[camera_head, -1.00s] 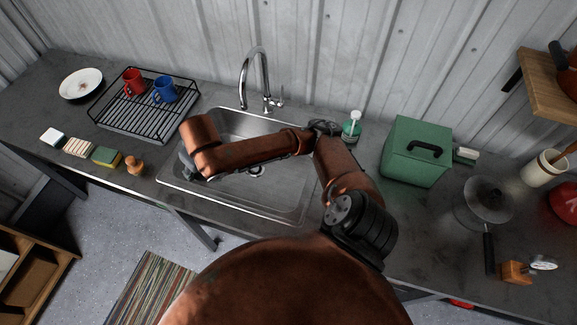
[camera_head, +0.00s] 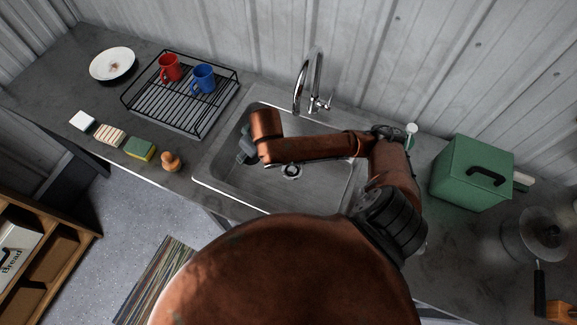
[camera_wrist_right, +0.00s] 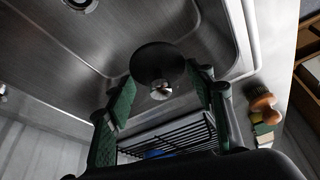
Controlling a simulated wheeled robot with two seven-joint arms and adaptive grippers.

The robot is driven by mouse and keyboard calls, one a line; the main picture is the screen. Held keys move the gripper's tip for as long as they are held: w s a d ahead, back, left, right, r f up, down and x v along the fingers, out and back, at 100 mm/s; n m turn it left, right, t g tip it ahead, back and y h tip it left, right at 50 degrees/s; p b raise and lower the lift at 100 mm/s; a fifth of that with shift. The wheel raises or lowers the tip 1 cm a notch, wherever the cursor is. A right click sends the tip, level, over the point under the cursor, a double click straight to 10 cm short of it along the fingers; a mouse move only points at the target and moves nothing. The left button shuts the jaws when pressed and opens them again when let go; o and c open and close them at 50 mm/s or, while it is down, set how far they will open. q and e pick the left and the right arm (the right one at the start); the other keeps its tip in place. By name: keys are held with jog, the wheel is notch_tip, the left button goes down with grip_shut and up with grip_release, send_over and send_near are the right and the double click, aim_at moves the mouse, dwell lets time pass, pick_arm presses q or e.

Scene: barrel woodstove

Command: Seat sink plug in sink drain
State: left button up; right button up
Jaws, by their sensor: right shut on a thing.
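The steel sink (camera_head: 335,190) is set in the dark counter, with its round drain (camera_head: 291,171) in the basin floor. The drain also shows at the upper left edge of the right wrist view (camera_wrist_right: 82,4). My right gripper (camera_head: 246,147) is over the left part of the basin, left of the drain and apart from it. In the right wrist view its green-padded fingers (camera_wrist_right: 167,84) are shut on the sink plug (camera_wrist_right: 155,62), a black disc with a metal knob. The plug is hidden in the head view. My left gripper is not in view.
The faucet (camera_head: 314,85) stands behind the basin. A black dish rack (camera_head: 165,118) with red and blue mugs is to the left. A wooden-handled brush (camera_head: 171,161) and sponge (camera_head: 140,147) lie near the front edge. A green box (camera_head: 470,172) stands to the right.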

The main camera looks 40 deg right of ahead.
jog(key=s+d+f+n, duration=0.1)
jog(key=s+f, duration=0.4)
jog(key=s, duration=0.1)
jog(key=n+y+b, duration=0.1)
jog(key=n, duration=0.1)
send_over(289, 169)
jog(key=s, duration=0.1)
jog(key=f, duration=1.3)
jog(key=shift+s, duration=0.2)
jog(key=f, duration=0.4)
jog(key=shift+w+d+b, duration=0.1)
jog(key=shift+d+b, duration=0.2)
jog(key=shift+d, duration=0.1)
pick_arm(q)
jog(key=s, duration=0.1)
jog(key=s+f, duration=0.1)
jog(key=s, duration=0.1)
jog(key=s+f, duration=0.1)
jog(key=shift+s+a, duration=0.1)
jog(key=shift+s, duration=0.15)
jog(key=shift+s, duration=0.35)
pick_arm(e)
jog(key=o, duration=1.2)
jog(key=shift+c, duration=0.2)
